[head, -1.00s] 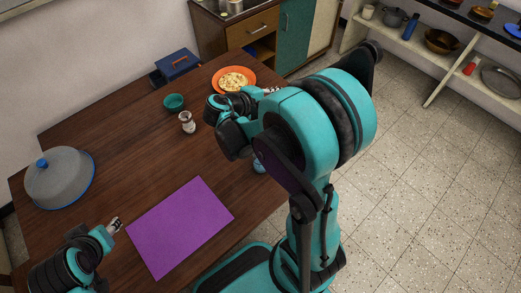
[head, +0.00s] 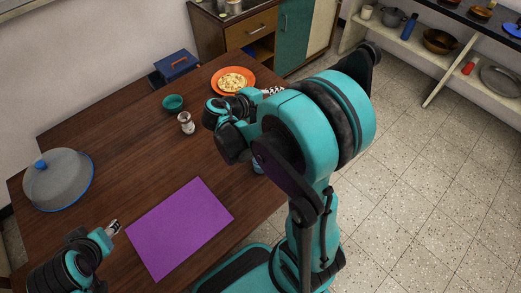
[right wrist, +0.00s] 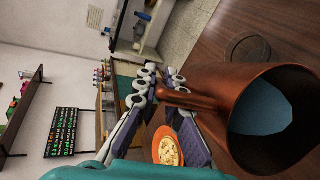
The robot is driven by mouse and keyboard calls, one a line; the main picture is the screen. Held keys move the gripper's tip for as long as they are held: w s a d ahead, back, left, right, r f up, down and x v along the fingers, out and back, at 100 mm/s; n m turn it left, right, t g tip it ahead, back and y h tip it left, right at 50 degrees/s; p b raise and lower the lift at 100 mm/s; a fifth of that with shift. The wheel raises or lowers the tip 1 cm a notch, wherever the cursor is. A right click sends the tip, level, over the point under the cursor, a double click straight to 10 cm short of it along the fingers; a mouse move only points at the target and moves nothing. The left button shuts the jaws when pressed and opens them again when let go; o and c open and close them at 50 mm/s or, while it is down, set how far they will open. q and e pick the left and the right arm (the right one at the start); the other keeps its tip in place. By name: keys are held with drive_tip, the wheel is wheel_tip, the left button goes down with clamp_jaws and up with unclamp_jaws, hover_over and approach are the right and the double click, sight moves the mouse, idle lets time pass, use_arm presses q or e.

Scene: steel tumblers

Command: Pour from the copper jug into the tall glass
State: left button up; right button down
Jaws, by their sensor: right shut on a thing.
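The copper jug (right wrist: 228,92) fills the right side of the right wrist view, its mouth facing the camera, with a pale blue surface visible inside. My right gripper (right wrist: 162,88) is shut on the jug's handle. In the head view my right arm hides the jug, and only part of the right gripper (head: 272,91) shows. A faint dark round outline (right wrist: 248,48) beyond the jug may be the tall glass; I cannot tell for sure. My left gripper (head: 115,227) is over the table's near left, apart from other things; its finger opening is too small to judge.
On the wooden table (head: 120,160) are a purple mat (head: 180,228), a grey domed lid (head: 58,180), a shaker (head: 186,123), a green bowl (head: 173,103) and an orange plate (head: 249,88) of food. A blue box (head: 178,65) stands at the far edge.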

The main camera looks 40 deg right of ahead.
drive_tip(key=shift+s+a+r+h, duration=0.2)
drive_tip(key=shift+a+r+h, duration=0.15)
drive_tip(key=shift+r+h, duration=0.05)
idle(1.4)
